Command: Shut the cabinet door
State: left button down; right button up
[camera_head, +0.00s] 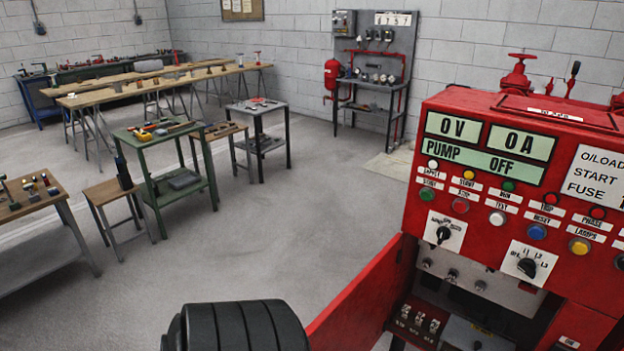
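The red pump control cabinet (520,190) fills the right side of the head view, with displays, buttons and knobs on its upper front. Its red door (362,296) stands open, swung out to the left of the lower compartment. The compartment (450,312) is exposed and shows switches and a grey panel inside. A black ribbed part (240,327), apparently a piece of my own arm, shows at the bottom edge, left of the door. I cannot tell whether it touches the door. Neither gripper's fingers are in view.
A green table (165,160) with tools, a small wooden stool (112,195) and a wooden workbench (40,200) stand at the left. A grey rack (375,90) stands at the back wall. The grey floor (290,225) between them and the cabinet is clear.

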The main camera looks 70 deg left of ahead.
aim_at(356, 320)
jog(key=k+j, duration=0.1)
jog(key=j, duration=0.3)
jog(key=k+j, duration=0.1)
jog(key=j, duration=0.35)
jog(key=k+j, duration=0.1)
jog(key=j, duration=0.3)
jog(key=k+j, duration=0.1)
jog(key=j, duration=0.35)
jog(key=i+j, duration=0.1)
jog(key=j, duration=0.7)
jog(key=i+u, duration=0.05)
